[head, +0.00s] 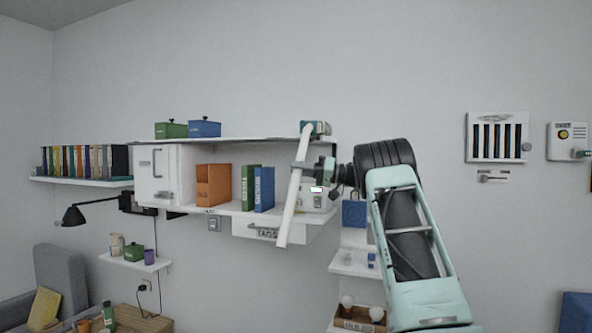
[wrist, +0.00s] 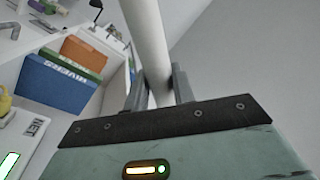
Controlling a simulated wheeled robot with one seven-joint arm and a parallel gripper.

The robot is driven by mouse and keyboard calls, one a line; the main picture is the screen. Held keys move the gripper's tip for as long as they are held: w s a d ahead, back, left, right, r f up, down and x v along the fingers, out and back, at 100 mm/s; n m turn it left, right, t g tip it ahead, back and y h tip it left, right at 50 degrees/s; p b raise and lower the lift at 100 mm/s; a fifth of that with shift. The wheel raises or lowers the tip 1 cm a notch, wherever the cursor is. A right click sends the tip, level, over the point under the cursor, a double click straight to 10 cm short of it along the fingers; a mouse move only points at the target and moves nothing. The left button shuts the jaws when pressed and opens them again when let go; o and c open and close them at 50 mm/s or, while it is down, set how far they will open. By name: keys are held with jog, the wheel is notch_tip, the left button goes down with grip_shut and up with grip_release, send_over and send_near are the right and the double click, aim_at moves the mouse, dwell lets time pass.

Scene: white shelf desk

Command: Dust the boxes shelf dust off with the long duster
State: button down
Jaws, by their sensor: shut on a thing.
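My gripper (head: 302,166) is shut on a long white rod, the long duster (head: 291,205), in front of the right end of the wall shelf. The duster is tilted, its upper end near the shelf top and its lower end hanging below the shelf. In the wrist view the white rod (wrist: 148,40) stands between the two grey fingers (wrist: 156,88); its ends are out of that view. A green box (head: 171,130) and a blue box (head: 205,129) with lids stand on the top shelf board (head: 255,139). I cannot make out dust there.
Below the top board are a white cabinet (head: 157,175), an orange holder (head: 213,185) and green and blue binders (head: 264,189). A small teal object (head: 317,128) shows at the top board's right end, close to the duster. A lamp (head: 74,215) juts out left. The wall above is clear.

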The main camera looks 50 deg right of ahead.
jog(key=shift+s+r+p, duration=0.1)
jog(key=shift+r+p, duration=0.1)
jog(key=shift+p, duration=0.95)
jog(key=w+a, duration=0.3)
jog(key=w, duration=0.5)
jog(key=w+a, duration=0.3)
jog(key=w, duration=0.6)
jog(key=shift+a+f+p, duration=0.15)
jog(key=shift+a+p, duration=0.15)
dwell(0.9)
